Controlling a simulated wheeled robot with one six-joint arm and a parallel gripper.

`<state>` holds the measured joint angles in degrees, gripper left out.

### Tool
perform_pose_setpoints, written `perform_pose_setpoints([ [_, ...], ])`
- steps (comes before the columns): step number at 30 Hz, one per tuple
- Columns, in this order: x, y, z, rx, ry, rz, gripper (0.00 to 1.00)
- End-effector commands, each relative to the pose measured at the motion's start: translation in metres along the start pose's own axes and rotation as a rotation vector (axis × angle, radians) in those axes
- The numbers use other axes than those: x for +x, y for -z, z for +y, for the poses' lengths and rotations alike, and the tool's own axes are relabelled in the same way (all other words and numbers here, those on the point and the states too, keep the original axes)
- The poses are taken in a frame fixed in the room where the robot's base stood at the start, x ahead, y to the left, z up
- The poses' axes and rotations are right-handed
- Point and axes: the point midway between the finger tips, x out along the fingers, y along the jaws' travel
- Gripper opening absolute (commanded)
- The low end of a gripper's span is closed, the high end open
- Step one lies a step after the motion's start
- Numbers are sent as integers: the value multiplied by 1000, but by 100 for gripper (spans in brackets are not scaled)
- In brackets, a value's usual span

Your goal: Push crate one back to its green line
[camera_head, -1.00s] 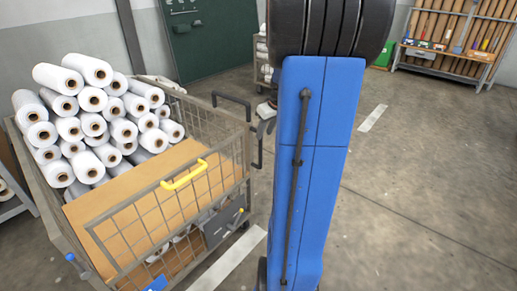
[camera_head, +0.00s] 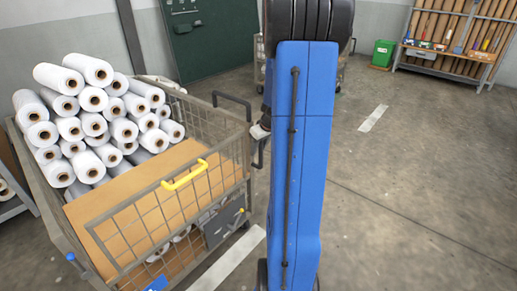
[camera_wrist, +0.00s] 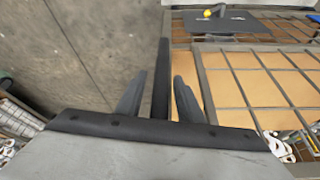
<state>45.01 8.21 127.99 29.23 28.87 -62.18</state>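A wire-mesh crate (camera_head: 246,178) stands at the left in the head view, with white rolls stacked in its back part and a brown board in front. I cannot read whether it is crate one. A dark handle (camera_head: 232,97) sticks out from its right side. In the wrist view a dark bar (camera_wrist: 161,75), apparently this handle, lies between the fingers of my gripper (camera_wrist: 157,92). The fingers are apart, with a narrow gap on each side of the bar. In the head view my blue arm hides much of the gripper. I see no green line.
A white floor stripe (camera_head: 230,262) lies right of the crate, and another (camera_head: 373,118) farther off. A green bin (camera_head: 383,52) and a rack (camera_head: 445,62) stand at the back right. Another cart is partly hidden behind my arm. The floor on the right is clear.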

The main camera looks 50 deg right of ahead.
Motion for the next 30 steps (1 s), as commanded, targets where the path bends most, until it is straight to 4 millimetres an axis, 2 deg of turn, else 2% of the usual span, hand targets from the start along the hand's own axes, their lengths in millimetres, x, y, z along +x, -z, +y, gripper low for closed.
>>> perform_pose_setpoints([
  [3,0,0,0,0,0,0,34],
  [4,0,0,0,0,0,0,29],
  [6,0,0,0,0,0,0,13],
  [8,0,0,0,0,0,0,0],
  [14,0,1,0,-1,0,0,0],
  [19,5,12,-3,-2,2,-1,0],
  [23,14,35,-8,-5,2,1,0],
  [26,25,60,-14,-5,2,1,0],
  [30,43,103,-24,-7,2,1,0],
])
